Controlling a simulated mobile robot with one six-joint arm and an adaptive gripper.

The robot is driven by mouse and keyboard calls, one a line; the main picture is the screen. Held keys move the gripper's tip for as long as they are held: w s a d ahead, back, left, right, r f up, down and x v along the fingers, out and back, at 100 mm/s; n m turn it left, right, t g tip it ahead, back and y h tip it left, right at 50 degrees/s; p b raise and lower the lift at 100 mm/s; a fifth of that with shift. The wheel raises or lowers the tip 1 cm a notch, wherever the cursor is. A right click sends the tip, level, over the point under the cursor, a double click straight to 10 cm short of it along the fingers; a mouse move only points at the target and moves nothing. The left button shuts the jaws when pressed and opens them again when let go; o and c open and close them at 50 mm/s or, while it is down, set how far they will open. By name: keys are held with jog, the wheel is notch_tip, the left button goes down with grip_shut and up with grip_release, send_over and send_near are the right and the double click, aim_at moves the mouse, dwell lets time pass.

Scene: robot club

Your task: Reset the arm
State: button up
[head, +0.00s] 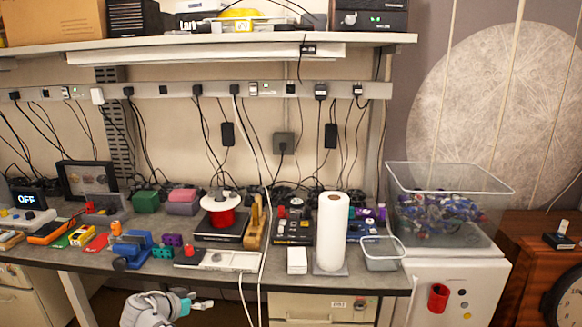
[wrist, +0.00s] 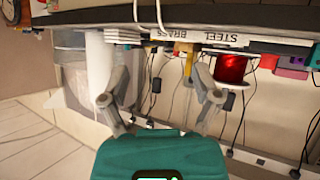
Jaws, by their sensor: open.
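My gripper (wrist: 159,84) is in the wrist view, with its two grey fingers spread wide apart on either side of a teal body. Nothing is between the fingers, so it is open and empty. Behind it the bench shows upside down. In the head view my folded grey arm (head: 150,310) with a teal part shows at the bottom edge, in front of the bench (head: 330,283) and below its top. The fingers are too small there to judge.
The bench top is crowded: a paper towel roll (head: 332,232), a clear tray (head: 382,254), a red spool (head: 222,215) and a blue vise (head: 133,246). White cables (head: 264,260) hang over the front edge near my arm. A clear bin (head: 445,215) stands at right.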

jog(key=d+f+n+g+y+p, duration=0.1)
jog(key=d+f+g, duration=0.15)
jog(key=d, duration=1.05)
jog(key=d+f+n+g+p, duration=0.15)
jog(key=d+g, duration=0.25)
jog(key=d, duration=0.8)
jog(key=s+d+n+g+y+p, duration=0.1)
jog(key=s+d, duration=0.3)
jog(key=d, duration=0.4)
jog(key=s+d+f+n+g+y, duration=0.1)
jog(key=s+d+y, duration=0.3)
jog(key=d, duration=0.5)
jog(key=shift+s+g+y+p, duration=0.35)
jog(key=shift+s+g, duration=0.2)
jog(key=shift+g, duration=0.3)
jog(key=shift+a+n, duration=0.1)
jog(key=shift+n, duration=0.15)
